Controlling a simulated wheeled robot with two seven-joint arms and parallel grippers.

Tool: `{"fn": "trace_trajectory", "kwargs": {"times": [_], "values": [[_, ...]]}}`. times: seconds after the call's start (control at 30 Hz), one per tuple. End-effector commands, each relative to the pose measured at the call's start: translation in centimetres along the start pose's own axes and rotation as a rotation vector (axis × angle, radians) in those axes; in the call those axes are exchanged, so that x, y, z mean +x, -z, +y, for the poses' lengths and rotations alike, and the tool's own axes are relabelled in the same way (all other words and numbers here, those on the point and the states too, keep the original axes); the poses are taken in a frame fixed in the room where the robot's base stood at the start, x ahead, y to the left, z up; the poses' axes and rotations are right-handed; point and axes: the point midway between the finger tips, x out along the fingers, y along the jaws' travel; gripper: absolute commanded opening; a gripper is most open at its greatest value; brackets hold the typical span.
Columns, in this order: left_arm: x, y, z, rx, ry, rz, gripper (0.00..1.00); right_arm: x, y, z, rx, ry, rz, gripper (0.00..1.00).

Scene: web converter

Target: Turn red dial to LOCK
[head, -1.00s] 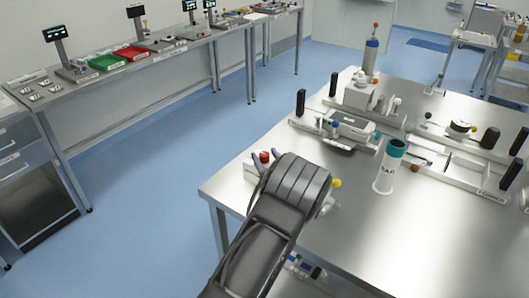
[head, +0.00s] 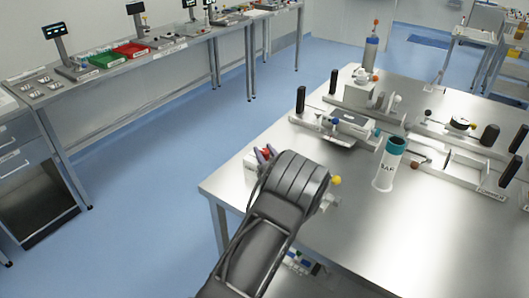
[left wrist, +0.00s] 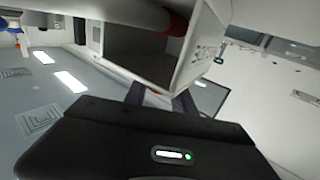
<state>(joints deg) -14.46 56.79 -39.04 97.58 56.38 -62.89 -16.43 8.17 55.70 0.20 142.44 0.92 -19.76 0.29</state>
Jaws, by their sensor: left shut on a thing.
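The red dial (head: 266,152) sits on a small white box (head: 250,165) at the near left corner of the steel table. My left gripper (head: 264,156) reaches it from the front, with its two dark fingertips on either side of the red. My wrist hides most of the box and the lower part of the dial. The white box (left wrist: 200,45) with printed text fills the upper middle there. I cannot read a LOCK mark. My right gripper is not in view.
A white cylinder with a teal top (head: 390,163) stands to the right of my arm. A yellow knob (head: 336,180) shows just beyond my wrist. White fixtures with black handles (head: 335,83) stand farther back. The steel table (head: 340,235) is bare at the front right.

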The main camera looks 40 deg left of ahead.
Motion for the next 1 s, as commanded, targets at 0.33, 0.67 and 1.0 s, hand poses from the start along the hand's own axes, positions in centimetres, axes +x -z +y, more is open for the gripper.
{"fn": "trace_trajectory", "kwargs": {"times": [0.33, 0.67, 1.0], "values": [[0.0, 0.0, 0.0, 0.000, -0.005, 0.000, 0.00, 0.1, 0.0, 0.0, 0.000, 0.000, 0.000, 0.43], [0.0, -0.3, -0.1, -0.001, -0.090, -0.002, 0.00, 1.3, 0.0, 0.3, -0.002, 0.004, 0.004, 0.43], [0.1, -0.7, -0.3, -0.003, -0.333, -0.001, 0.00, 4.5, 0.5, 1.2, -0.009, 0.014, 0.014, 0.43]]}}
